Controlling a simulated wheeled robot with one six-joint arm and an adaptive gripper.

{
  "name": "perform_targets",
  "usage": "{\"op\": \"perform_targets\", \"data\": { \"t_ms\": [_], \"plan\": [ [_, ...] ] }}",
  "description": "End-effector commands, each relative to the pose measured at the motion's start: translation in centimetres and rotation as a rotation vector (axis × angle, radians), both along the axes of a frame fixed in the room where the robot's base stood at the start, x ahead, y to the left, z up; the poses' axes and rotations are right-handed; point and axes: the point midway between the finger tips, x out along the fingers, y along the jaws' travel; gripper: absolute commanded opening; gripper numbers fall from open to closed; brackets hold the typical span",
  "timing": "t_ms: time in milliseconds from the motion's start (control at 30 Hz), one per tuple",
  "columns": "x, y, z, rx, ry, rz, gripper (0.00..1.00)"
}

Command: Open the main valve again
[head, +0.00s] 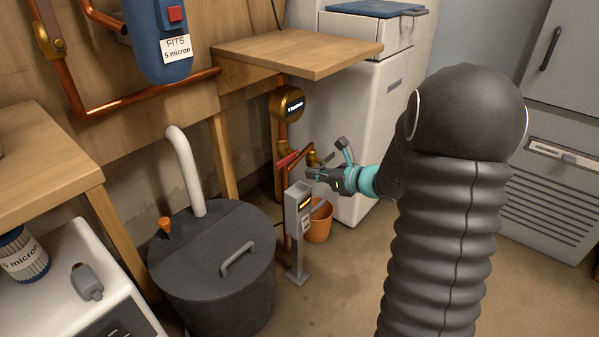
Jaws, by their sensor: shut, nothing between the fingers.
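A vertical copper pipe (282,133) runs down from a brass round meter (287,103) below the wooden shelf. A red lever handle (288,160) sits low on this pipework, slanting up to the right; it looks like the main valve's handle. A small brass fitting (312,158) with a dark lever is just right of it. My gripper (311,174) is shut and empty, pointing left, just right of and slightly below the red handle. I cannot tell whether it touches the pipework. The valve body behind the handle is too small to make out.
A grey post (298,228) with a small label stands below my gripper, an orange bucket (320,222) behind it. A dark lidded tank (213,270) stands left. A blue filter housing (160,40) hangs upper left. A white appliance (378,120) is behind. Floor is clear at lower right.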

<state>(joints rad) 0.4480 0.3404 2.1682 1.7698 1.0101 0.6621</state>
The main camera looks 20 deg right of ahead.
Motion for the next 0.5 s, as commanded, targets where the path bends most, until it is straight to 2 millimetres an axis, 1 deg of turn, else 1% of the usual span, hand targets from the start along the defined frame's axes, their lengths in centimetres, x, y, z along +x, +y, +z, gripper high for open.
{"op": "perform_targets", "data": {
  "t_ms": [167,300,500],
  "plan": [
    [1.8,1.5,-1.0,0.0,0.0,0.004,0.0],
    [3.7,2.9,-1.8,-0.001,0.001,0.005,0.0],
    [5.9,4.5,-2.7,-0.002,0.001,0.004,0.0]
  ]
}}
